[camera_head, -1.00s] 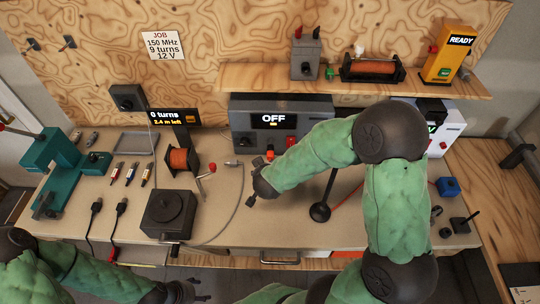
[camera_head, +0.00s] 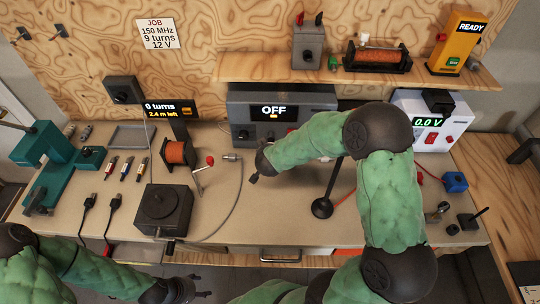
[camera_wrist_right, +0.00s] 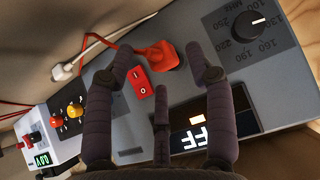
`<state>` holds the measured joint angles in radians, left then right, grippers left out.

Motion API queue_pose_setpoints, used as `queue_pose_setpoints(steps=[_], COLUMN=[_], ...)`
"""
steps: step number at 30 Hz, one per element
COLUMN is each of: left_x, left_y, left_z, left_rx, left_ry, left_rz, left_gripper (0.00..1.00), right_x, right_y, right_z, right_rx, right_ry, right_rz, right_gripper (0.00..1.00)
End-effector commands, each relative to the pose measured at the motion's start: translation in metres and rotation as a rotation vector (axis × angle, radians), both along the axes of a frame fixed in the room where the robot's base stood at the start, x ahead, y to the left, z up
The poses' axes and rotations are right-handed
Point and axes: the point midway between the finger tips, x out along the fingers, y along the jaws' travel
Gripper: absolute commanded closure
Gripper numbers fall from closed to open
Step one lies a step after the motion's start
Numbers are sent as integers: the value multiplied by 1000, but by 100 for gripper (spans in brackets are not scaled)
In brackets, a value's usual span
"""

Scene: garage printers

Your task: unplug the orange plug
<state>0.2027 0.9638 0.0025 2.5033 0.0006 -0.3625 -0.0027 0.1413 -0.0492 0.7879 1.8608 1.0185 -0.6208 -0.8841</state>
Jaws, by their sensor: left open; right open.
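The orange plug (camera_wrist_right: 158,57) sits in the face of the grey box with the OFF display (camera_wrist_right: 190,110), beside a red rocker switch (camera_wrist_right: 138,82), in the right wrist view. My right gripper (camera_wrist_right: 160,52) is open, with its fingers on either side of the plug in that view; contact cannot be told. In the head view the grey box (camera_head: 234,101) stands at the back of the bench, and my right gripper (camera_head: 256,178) is in front of it, with the plug hidden behind my arm. My left gripper (camera_head: 203,287) is open and empty below the bench's front edge.
A grey cable with a metal connector (camera_head: 232,157) lies left of my right gripper. A black-based stand (camera_head: 322,207) is to its right. A white supply reading 0.0 V (camera_head: 428,137) stands right of the box. A wooden shelf (camera_head: 270,72) is above.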

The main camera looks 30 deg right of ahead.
Motion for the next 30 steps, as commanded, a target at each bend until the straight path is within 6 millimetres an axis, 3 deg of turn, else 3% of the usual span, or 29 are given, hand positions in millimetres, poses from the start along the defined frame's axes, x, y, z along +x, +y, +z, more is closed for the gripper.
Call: queue_pose_setpoints(steps=[15,21,30], left_x=[0,0,0], left_y=[0,0,0], left_z=[-4,-4,-4], left_rx=[0,0,0], left_ry=[0,0,0], left_rz=[0,0,0], left_gripper=[41,41,41], right_x=[9,9,9], right_y=[-6,-6,-5], right_z=[-10,-10,-11], right_rx=[-1,0,0], right_ry=[0,0,1], right_rz=[1,1,2], right_gripper=[45,97,99])
